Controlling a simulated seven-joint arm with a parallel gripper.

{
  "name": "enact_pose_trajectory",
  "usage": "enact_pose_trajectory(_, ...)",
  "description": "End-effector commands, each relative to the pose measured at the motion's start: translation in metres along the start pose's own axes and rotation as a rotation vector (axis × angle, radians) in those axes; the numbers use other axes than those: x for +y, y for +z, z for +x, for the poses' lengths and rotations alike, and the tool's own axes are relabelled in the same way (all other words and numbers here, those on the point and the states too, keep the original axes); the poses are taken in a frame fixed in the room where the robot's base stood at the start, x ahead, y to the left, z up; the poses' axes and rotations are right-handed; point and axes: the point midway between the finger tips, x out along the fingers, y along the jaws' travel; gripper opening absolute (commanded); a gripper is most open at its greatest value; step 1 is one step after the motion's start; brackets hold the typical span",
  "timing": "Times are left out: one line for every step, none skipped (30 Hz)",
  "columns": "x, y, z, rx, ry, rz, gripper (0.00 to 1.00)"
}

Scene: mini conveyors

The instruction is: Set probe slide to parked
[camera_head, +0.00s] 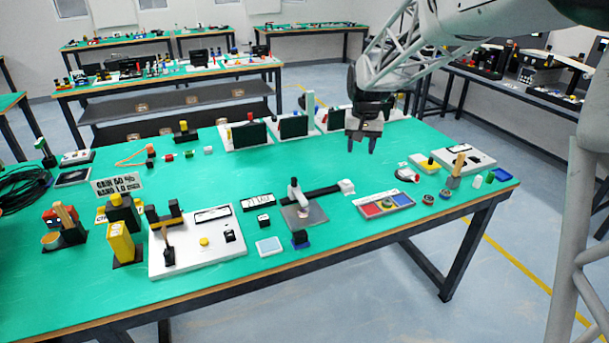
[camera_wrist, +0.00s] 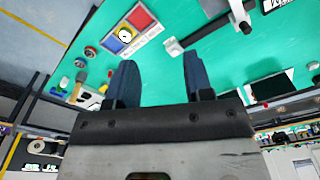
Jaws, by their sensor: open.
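The probe slide looks like a black rail (camera_head: 322,194) on the green table, with a white upright probe piece (camera_head: 295,190) standing over a grey plate at its left part. A white block (camera_head: 346,187) sits at the rail's right end. The rail also shows in the wrist view (camera_wrist: 208,30), with the white block (camera_wrist: 174,47) at its near end and the probe piece (camera_wrist: 240,14) near the top edge. I cannot read any parked mark. My gripper (camera_head: 361,146) is open and empty, above the table behind the rail; its two blue fingers (camera_wrist: 160,65) point over green table.
A tray with red, blue and yellow fields (camera_head: 400,198) lies right of the rail. A white panel with a lever and yellow button (camera_head: 220,258) is at the left. Small black screens (camera_head: 293,127) stand behind. Green table between the screens and rail is mostly clear.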

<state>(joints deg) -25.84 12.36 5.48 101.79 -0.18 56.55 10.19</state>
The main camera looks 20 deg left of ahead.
Motion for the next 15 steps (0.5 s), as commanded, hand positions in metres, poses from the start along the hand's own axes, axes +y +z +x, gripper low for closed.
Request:
enact_pose_trajectory(-0.013, -0.01, 0.009, -0.006, 0.0, -0.009, 0.47)
enact_pose_trajectory(-0.019, -0.016, 0.014, -0.008, 0.0, -0.013, 0.47)
enact_pose_trajectory(-0.028, -0.023, 0.02, -0.012, 0.0, -0.018, 0.47)
enact_pose_trajectory(-0.035, -0.028, 0.024, -0.013, 0.0, -0.023, 0.47)
enact_pose_trajectory(-0.042, -0.033, 0.029, -0.017, 0.0, -0.027, 0.47)
enact_pose_trajectory(-0.05, -0.04, 0.035, -0.019, 0.0, -0.032, 0.47)
enact_pose_trajectory(-0.057, -0.045, 0.04, -0.022, 0.0, -0.036, 0.47)
enact_pose_trajectory(-0.064, -0.049, 0.045, -0.024, 0.0, -0.041, 0.47)
enact_pose_trajectory(-0.074, -0.056, 0.052, -0.027, 0.0, -0.047, 0.47)
enact_pose_trajectory(-0.081, -0.06, 0.058, -0.03, 0.001, -0.051, 0.47)
enact_pose_trajectory(-0.088, -0.064, 0.062, -0.032, 0.001, -0.055, 0.47)
enact_pose_trajectory(-0.098, -0.07, 0.07, -0.035, 0.001, -0.061, 0.47)
enact_pose_trajectory(-0.105, -0.074, 0.075, -0.037, 0.001, -0.065, 0.47)
enact_pose_trajectory(-0.113, -0.078, 0.081, -0.039, 0.001, -0.069, 0.47)
enact_pose_trajectory(-0.122, -0.083, 0.088, -0.043, 0.002, -0.074, 0.47)
